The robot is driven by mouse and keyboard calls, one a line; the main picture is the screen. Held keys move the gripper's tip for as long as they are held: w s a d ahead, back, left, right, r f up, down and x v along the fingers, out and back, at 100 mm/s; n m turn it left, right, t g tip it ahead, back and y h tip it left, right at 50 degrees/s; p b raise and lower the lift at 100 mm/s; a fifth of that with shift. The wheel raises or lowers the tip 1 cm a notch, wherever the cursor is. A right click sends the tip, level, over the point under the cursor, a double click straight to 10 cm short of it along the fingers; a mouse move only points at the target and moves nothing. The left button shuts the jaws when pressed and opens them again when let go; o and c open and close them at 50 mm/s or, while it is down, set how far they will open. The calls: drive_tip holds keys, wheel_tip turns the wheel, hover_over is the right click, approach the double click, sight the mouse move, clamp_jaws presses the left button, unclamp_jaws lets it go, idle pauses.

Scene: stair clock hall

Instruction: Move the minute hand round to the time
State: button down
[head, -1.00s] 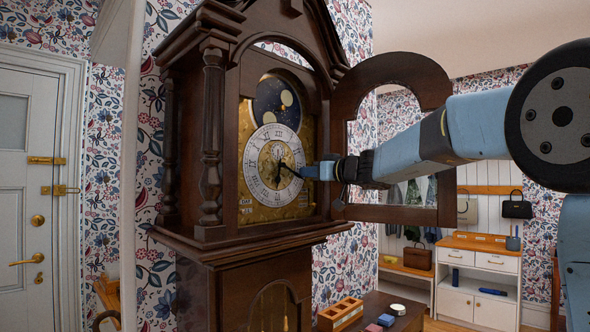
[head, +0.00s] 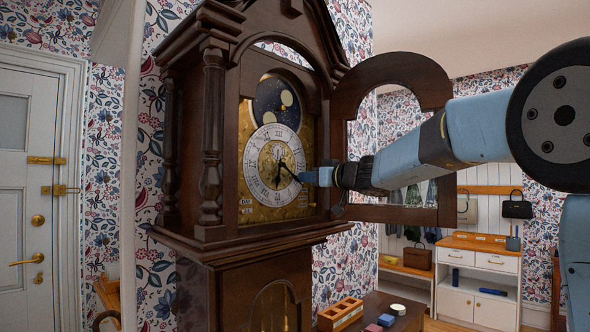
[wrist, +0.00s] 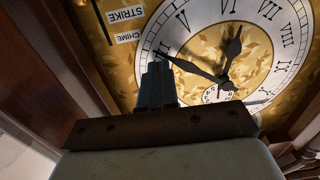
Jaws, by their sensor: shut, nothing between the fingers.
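The clock's white numeral dial (head: 250,163) faces me in the head view, in a tall dark wooden case (head: 240,235). The dark minute hand (head: 291,174) points to the lower right; in the wrist view the long hand (wrist: 190,67) reaches toward the upper left. The shorter hour hand (head: 278,179) points nearly straight down, and also shows in the wrist view (wrist: 233,46). My gripper (head: 304,177) is shut and empty at the minute hand's outer end. In the wrist view its fingers (wrist: 157,72) are just below that tip; I cannot tell whether they touch it.
The glazed hood door (head: 350,85) stands open to the right, with my arm in front of it. A wooden side of the case is close at the left of the wrist view. A low table with a wooden box (head: 341,313) and small items is below.

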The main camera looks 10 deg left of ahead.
drive_tip(key=shift+f, duration=0.1)
drive_tip(key=shift+s+a+f, duration=0.2)
drive_tip(key=shift+s+f, duration=0.05)
drive_tip(key=shift+f, duration=0.3)
drive_tip(key=shift+s+f, duration=0.1)
idle(0.3)
drive_tip(key=shift+s+a+f, duration=0.25)
drive_tip(key=shift+f, duration=0.2)
drive_tip(key=shift+s+a+f, duration=0.1)
drive_tip(key=shift+s+f, duration=0.05)
drive_tip(key=shift+s+a+f, duration=0.2)
drive_tip(key=shift+s+f, duration=0.1)
drive_tip(key=shift+f, duration=0.05)
drive_tip(key=shift+a, duration=0.1)
idle(0.6)
